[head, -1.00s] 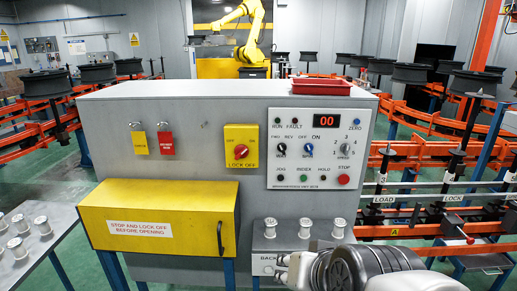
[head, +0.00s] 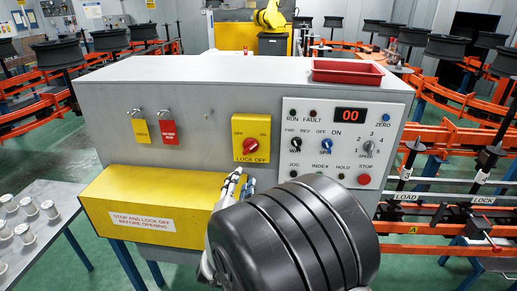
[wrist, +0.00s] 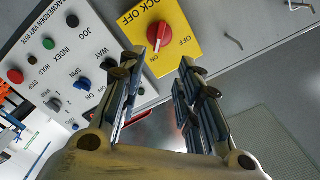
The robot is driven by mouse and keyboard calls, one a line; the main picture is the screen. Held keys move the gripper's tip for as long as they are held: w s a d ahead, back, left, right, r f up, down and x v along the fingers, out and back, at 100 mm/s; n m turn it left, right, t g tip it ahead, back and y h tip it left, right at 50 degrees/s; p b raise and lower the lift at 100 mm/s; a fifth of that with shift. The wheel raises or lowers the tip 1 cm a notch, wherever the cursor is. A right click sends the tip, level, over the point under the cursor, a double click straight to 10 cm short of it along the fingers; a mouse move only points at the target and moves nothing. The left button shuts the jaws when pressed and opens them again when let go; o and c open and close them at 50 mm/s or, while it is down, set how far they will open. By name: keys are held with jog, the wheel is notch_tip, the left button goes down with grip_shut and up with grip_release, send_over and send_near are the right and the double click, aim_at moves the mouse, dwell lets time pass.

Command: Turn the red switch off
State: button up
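The red rotary switch (head: 250,147) sits on a yellow plate (head: 239,125) marked LOCK OFF, on the front of the grey cabinet. In the wrist view the red switch (wrist: 158,34) is just beyond the fingertips, with an OFF label beside it. I cannot tell for certain which label its handle points to. My gripper (head: 238,184) is below and slightly left of the switch in the head view. In the wrist view my gripper (wrist: 161,58) is open and empty, its two fingers apart and not visibly touching the switch.
A control panel (head: 310,137) with knobs and buttons is right of the switch. Two hanging tags, one yellow (head: 141,132) and one red (head: 169,132), are left. A yellow box (head: 140,215) juts out below. A red tray (head: 347,71) lies on top.

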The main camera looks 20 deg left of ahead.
aim_at(250, 149)
jog(key=b+x, duration=0.1)
jog(key=x, duration=1.5)
jog(key=shift+w+d+b, duration=0.1)
jog(key=shift+b, duration=0.2)
jog(key=shift+c, duration=0.2)
grip_shut()
